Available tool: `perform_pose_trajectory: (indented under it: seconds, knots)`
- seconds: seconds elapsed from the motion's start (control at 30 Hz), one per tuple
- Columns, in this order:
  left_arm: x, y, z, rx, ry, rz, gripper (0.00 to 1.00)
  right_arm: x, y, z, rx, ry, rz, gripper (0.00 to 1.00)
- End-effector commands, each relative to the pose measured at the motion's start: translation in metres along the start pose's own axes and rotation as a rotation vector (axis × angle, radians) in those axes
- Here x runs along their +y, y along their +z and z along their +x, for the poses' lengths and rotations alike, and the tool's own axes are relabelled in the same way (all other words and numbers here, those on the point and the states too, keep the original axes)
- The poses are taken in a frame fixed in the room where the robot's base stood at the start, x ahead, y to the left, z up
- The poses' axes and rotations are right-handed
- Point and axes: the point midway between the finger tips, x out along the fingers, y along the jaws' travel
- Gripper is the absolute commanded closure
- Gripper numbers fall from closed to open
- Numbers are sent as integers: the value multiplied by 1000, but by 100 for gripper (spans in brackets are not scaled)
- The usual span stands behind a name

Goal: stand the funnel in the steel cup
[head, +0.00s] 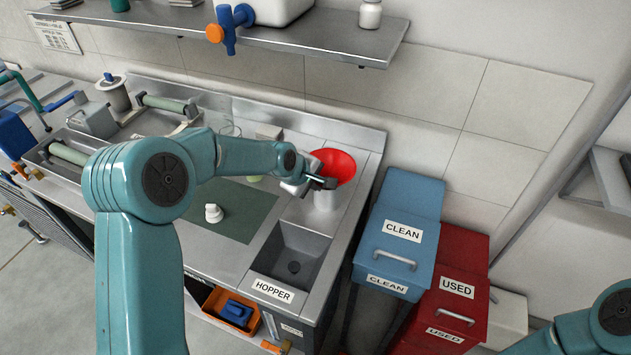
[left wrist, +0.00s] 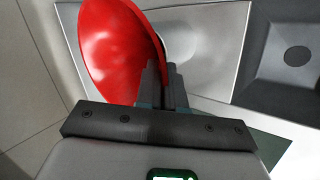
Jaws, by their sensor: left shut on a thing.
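The red funnel (head: 337,163) is at the back right of the steel counter, its wide mouth facing up. It also fills the upper left of the left wrist view (left wrist: 112,50). My left gripper (head: 326,183) is shut on the funnel's rim; its closed fingers (left wrist: 161,78) touch the red edge in the left wrist view. The steel cup (head: 327,200) shows just below the funnel in the head view, partly covered by the gripper and funnel. The funnel's spout is hidden, so I cannot tell whether it is inside the cup. My right gripper is out of view.
The hopper basin (head: 292,258) is sunk in the counter in front of the cup. A green mat (head: 240,222) bears a small white bottle (head: 213,213). The blue CLEAN bin (head: 401,235) and red USED bin (head: 455,285) stand right of the counter. A shelf (head: 330,40) hangs above.

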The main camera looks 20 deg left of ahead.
Motion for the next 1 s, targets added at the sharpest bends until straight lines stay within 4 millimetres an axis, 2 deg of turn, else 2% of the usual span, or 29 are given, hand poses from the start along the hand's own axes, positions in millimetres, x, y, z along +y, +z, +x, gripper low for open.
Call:
perform_pose_trajectory:
  seconds: [0.07, 0.17, 0.2, 0.47, 0.6, 0.67, 1.0]
  knots:
    - [-2, 0, 3, 0, 0, 0, 100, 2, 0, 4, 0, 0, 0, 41]
    - [-2, 0, 2, 0, 0, 0, 69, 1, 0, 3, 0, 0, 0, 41]
    - [-2, 0, 2, 0, 0, 0, 67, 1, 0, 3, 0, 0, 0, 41]
    - [-1, 0, 1, 0, 0, 0, 67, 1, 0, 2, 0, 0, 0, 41]
    - [3, 0, -8, 1, 2, 0, 67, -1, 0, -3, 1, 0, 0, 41]
    - [2, -1, -18, 2, 4, 0, 67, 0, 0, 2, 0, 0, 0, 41]
    - [2, 0, -96, 2, 4, 1, 67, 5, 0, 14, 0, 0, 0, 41]
